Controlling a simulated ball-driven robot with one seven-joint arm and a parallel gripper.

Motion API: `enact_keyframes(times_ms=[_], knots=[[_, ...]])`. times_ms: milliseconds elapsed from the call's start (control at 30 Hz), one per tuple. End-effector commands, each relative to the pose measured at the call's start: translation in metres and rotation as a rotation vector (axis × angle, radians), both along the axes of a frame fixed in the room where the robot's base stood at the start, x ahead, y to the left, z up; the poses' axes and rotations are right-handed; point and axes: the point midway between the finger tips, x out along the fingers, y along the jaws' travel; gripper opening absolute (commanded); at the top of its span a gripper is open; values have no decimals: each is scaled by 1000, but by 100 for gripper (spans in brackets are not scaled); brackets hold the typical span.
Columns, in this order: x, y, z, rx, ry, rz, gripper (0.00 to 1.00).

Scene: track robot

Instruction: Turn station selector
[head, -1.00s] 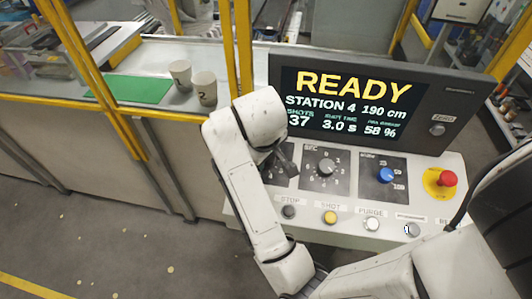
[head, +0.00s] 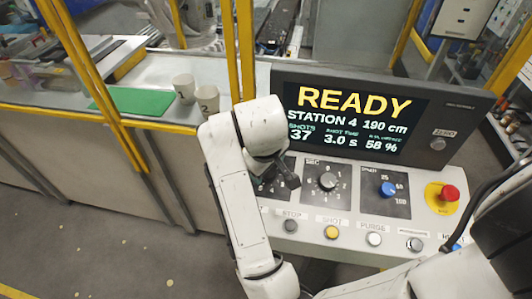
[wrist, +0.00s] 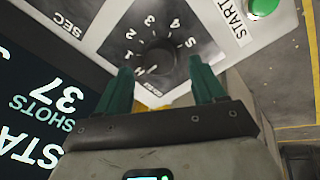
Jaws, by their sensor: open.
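The station selector is a dark round knob (wrist: 157,57) on a dark dial plate marked H and 1 to 5, seen in the wrist view. I cannot make out clearly where its pointer stands. My gripper (wrist: 161,68) is open, its two green fingers apart on either side of the knob in the picture; I cannot tell whether they touch it. In the head view my gripper (head: 286,174) is over the left dial plate and hides most of it. The display (head: 352,117) reads READY, STATION 4, 190 cm.
To the right are the SEC dial (head: 327,181), a blue knob (head: 387,189) and a red emergency button (head: 449,194). A row of push buttons, one yellow (head: 332,232), lines the front edge. A green START button (wrist: 262,6) is near the selector. Yellow posts (head: 244,50) stand behind my arm.

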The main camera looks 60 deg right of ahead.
Motion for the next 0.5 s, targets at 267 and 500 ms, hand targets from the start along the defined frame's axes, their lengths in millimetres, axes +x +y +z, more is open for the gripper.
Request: enact_keyframes(times_ms=[267,500], knots=[[-4,13,33,6,-2,-3,69],[-9,22,62,5,-2,-2,69]])
